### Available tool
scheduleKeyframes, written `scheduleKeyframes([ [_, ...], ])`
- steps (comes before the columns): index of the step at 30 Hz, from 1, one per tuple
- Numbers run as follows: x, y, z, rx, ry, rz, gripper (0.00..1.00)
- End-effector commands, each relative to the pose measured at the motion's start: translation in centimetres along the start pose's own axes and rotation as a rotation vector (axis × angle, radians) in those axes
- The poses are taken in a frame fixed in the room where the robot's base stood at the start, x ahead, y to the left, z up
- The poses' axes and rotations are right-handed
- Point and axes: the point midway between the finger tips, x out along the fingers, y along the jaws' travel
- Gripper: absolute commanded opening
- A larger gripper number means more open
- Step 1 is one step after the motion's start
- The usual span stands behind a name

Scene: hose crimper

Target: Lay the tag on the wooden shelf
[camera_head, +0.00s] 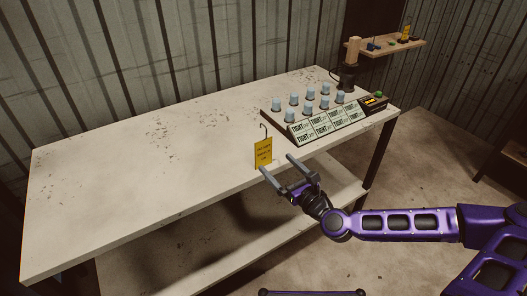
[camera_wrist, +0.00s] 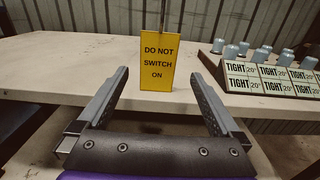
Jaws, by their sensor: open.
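The yellow tag (camera_head: 263,153) stands upright at the front edge of the workbench, with a thin dark hook (camera_head: 264,130) above it. In the wrist view the tag (camera_wrist: 158,64) faces me and reads "DO NOT SWITCH ON". My gripper (camera_head: 276,164) is open and empty, just in front of the tag. In the wrist view the tag shows between the two fingers, beyond their tips, with no visible contact. The wooden shelf (camera_head: 412,46) is at the upper right, above the bench's far end, and bears several small items, one of them yellow.
The workbench (camera_head: 120,180) is bare on its left half. A board with several grey-blue cylinders and "TIGHT" labels (camera_head: 325,122) lies at the right. A dark box with a green button (camera_head: 374,102) and a dark upright tool (camera_head: 348,72) stand near the right end.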

Motion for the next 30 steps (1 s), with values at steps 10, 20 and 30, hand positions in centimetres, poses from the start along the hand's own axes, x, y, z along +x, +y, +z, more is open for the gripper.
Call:
scheduleKeyframes([
  [10,3.1,0.1,0.0,-0.003,-0.001,0.001,1.0],
  [20,7.3,0.3,-0.1,-0.004,0.0,0.002,1.0],
  [30,7.9,0.3,-0.1,-0.001,0.0,0.0,0.96],
])
